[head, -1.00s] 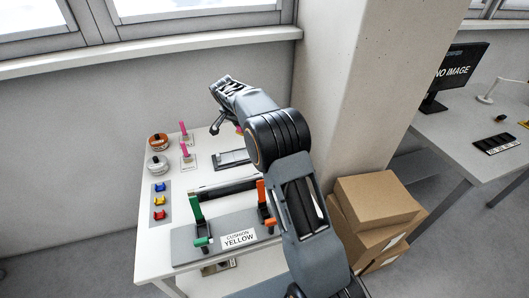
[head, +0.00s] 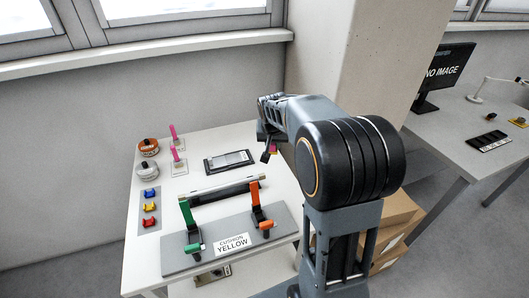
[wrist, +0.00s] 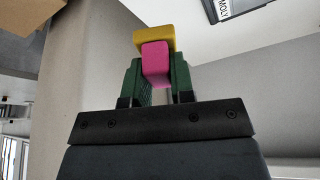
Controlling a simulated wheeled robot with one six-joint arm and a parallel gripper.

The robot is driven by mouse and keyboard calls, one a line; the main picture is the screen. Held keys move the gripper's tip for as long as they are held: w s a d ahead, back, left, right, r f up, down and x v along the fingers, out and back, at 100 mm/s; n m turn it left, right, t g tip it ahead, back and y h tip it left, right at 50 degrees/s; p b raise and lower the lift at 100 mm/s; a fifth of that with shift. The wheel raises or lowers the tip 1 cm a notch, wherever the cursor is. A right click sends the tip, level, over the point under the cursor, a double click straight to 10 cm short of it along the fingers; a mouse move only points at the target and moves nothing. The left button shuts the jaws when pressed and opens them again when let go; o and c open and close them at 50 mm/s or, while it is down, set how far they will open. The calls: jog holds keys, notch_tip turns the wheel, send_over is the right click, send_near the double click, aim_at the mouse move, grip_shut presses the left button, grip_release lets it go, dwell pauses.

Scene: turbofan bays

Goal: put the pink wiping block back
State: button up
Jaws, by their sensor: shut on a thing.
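My gripper (head: 268,146) is over the back right part of the white table, near the pillar. In the wrist view my gripper (wrist: 156,82) has its green fingers shut on the pink wiping block (wrist: 155,62), which has a yellow part (wrist: 152,38) at its far end. In the head view only a small bit of the block (head: 273,149) shows below the gripper, clear of the table. Two upright pink pieces (head: 173,131) (head: 176,154) stand on small pale plates at the table's left back.
The white table (head: 150,235) holds a dark-framed tray (head: 228,161), an orange jar (head: 148,147), a white jar (head: 146,170), several coloured pieces on a grey strip, and a fixture with green and orange levers (head: 226,240). A pillar (head: 345,80) and cardboard boxes (head: 398,215) stand on the right.

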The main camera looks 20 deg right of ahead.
jog(key=w+d+f+p, duration=0.1)
jog(key=w+f, duration=0.2)
jog(key=w, duration=0.1)
jog(key=w+f+p, duration=0.1)
jog(key=w+f, duration=0.2)
jog(key=w, duration=0.1)
jog(key=w+d+f+p, duration=0.1)
jog(key=w+f, duration=0.2)
jog(key=w, duration=0.1)
jog(key=shift+w+d, duration=0.3)
jog(key=shift+w, duration=0.1)
jog(key=shift+x, duration=0.75)
jog(key=shift+a+f+p, duration=0.1)
jog(key=shift+f+p, duration=0.2)
jog(key=shift+f, duration=0.95)
